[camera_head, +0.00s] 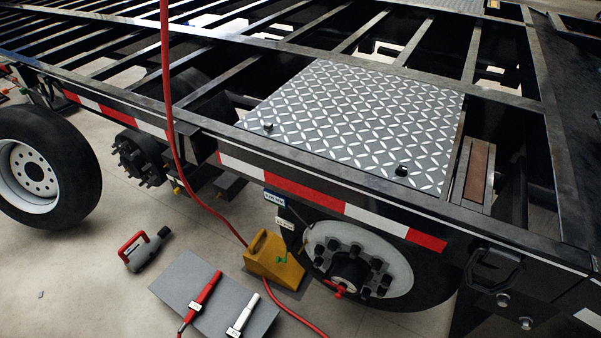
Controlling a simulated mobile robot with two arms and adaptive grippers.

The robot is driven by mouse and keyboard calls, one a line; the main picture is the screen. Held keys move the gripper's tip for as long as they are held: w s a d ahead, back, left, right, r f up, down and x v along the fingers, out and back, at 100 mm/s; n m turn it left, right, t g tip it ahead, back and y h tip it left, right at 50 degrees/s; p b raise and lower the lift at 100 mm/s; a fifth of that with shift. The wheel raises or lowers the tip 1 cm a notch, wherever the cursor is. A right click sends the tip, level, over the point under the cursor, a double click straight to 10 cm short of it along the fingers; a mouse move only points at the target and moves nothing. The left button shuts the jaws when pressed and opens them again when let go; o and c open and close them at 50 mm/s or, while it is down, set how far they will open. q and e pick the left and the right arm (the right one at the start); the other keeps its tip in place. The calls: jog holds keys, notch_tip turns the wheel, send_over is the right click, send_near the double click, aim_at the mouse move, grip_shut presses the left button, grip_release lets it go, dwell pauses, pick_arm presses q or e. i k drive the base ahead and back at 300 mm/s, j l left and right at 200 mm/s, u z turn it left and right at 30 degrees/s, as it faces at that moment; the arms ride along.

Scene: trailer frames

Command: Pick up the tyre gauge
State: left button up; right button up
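A grey mat (180,282) lies on the floor beside the trailer, and two slim tools with small tags lie on it. One is a red tool (206,290) with a red line trailing off its lower end. The other is a white, stick-like tool (244,314) to its right. Either may be the tyre gauge; I cannot tell which, as the tags are too small to read. Neither of my grippers is in view.
A wheel with a black tyre (85,160) stands at left. A red-handled grey tool (146,250) lies on open floor. A yellow wheel chock (275,262) sits by the mounted wheel (400,268). A red hose (167,95) hangs past the trailer frame (330,172).

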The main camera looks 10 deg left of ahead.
aim_at(235, 332)
jog(key=j+z, duration=0.1)
jog(key=j, duration=0.3)
jog(key=k+j+z, duration=0.15)
jog(key=j, duration=0.3)
jog(key=j+z, duration=0.1)
jog(key=j, duration=0.3)
jog(key=k+j+z, duration=0.15)
jog(key=j, duration=0.25)
jog(key=k+j+z, duration=0.1)
jog(key=j, duration=0.25)
jog(key=k+j, duration=0.25)
jog(key=k, duration=0.15)
jog(key=k+j, duration=0.25)
jog(key=k+z, duration=0.05)
jog(key=k, duration=0.05)
